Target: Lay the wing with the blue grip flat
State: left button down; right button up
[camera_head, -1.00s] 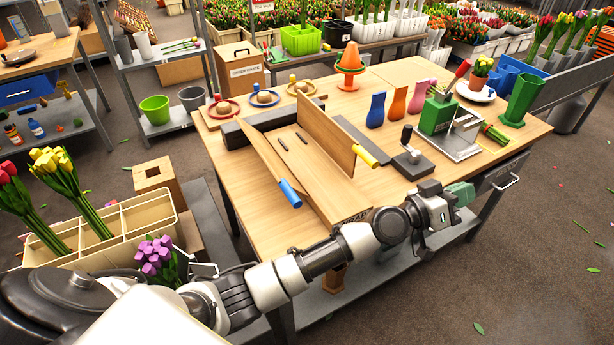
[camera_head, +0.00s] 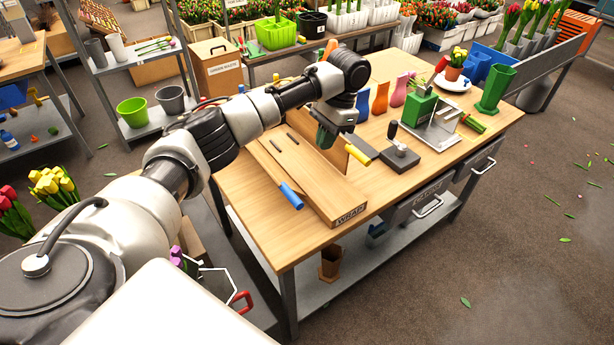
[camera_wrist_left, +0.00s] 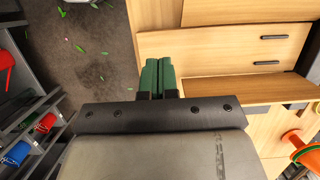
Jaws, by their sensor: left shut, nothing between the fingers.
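The wrapping board (camera_head: 325,200) lies on the wooden table with two hinged wings. The wing with the blue grip (camera_head: 291,195) is on its left side and appears raised at a slant. The wing with the yellow grip (camera_head: 356,154) stands up on the right, partly hidden behind my left gripper. My left gripper (camera_head: 325,138) is shut and empty above the board, between the wings in the picture and apart from the blue grip. Its green fingers (camera_wrist_left: 158,76) are together over wood in the wrist view. My left arm hides the far end of the board.
A black lever tool (camera_head: 400,152) stands right of the board. The table front by the blue grip is clear.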

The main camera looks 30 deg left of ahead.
pick_arm(q)
jog(key=s+a+p+x, duration=0.1)
jog(key=s+p+x, duration=0.1)
jog(key=x, duration=1)
jog(key=shift+s, duration=0.35)
jog(key=shift+a+r, duration=0.1)
